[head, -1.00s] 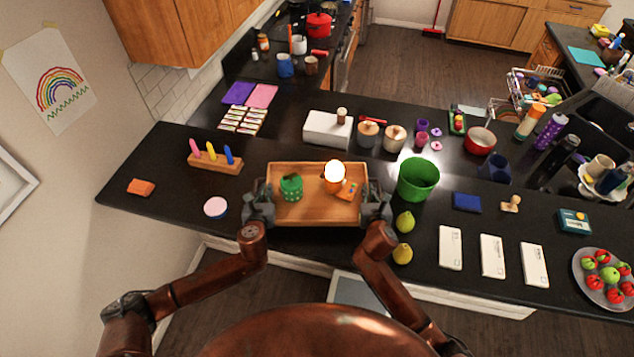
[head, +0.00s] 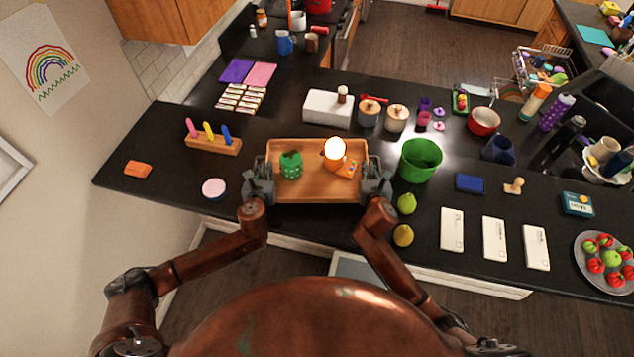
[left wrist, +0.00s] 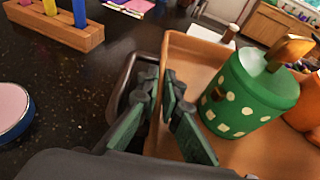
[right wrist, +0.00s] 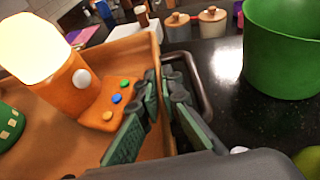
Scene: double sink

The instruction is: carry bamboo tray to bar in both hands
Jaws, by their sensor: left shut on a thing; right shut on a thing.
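The bamboo tray (head: 316,190) is over the dark bar counter in the head view, level. On it stand a green spotted jar (head: 291,165), an orange lamp (head: 333,160) with a glowing top and an orange piece with coloured buttons (head: 347,168). My left gripper (head: 260,185) is shut on the tray's left end, and my right gripper (head: 376,184) on its right end. In the left wrist view the fingers (left wrist: 165,100) straddle the left wall beside a dark handle. In the right wrist view the fingers (right wrist: 165,100) straddle the right wall. I cannot tell whether the tray touches the counter.
A round pink-topped tin (head: 214,188) and a crayon-like peg rack (head: 213,143) are to the left. A white box (head: 327,108) and canisters (head: 396,118) stand behind.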

